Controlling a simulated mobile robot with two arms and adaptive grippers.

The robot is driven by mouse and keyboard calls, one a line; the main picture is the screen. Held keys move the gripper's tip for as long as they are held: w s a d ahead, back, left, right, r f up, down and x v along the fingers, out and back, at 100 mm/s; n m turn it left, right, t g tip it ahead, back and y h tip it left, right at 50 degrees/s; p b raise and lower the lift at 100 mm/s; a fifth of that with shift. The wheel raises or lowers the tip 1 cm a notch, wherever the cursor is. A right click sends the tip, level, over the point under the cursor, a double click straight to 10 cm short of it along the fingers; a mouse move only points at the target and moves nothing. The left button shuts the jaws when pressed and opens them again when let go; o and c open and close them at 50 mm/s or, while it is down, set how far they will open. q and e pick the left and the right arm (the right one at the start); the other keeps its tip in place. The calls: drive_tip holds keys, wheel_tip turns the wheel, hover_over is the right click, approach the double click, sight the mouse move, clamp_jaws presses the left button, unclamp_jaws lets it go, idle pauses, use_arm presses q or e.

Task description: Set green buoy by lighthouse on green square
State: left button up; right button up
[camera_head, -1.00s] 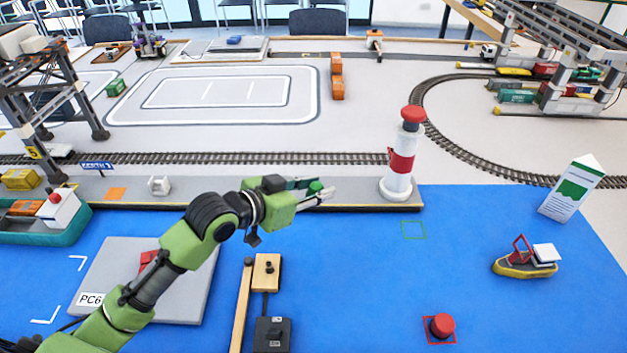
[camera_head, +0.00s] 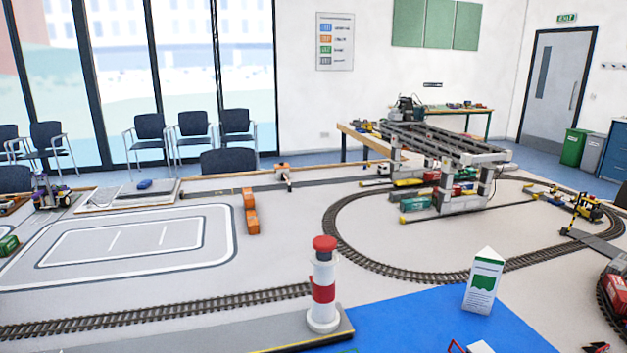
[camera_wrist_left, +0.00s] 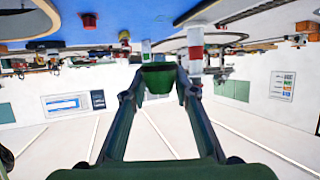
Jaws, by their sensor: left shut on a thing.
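My left gripper (camera_wrist_left: 158,88) shows only in the left wrist view, where the scene appears upside down. Its fingers are shut on the green buoy (camera_wrist_left: 157,78), which sits between the fingertips. The red-and-white lighthouse (camera_head: 323,285) stands upright on the end of the grey quay in the head view. It also shows in the wrist view (camera_wrist_left: 195,48), just right of the buoy and behind it. The green square is not clearly visible; the head view cuts off most of the blue mat. My right gripper is in neither view.
The grey quay (camera_head: 250,338) and railway track (camera_head: 170,312) run left of the lighthouse. A white and green carton-like sign (camera_head: 483,282) stands on the blue mat (camera_head: 410,318). A red buoy (camera_wrist_left: 89,20) shows in the wrist view. A gantry crane (camera_head: 440,150) stands farther back.

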use_arm(q)
drive_tip(key=shift+s+r, duration=0.55)
drive_tip(key=shift+s, duration=0.2)
drive_tip(key=shift+m, duration=0.3)
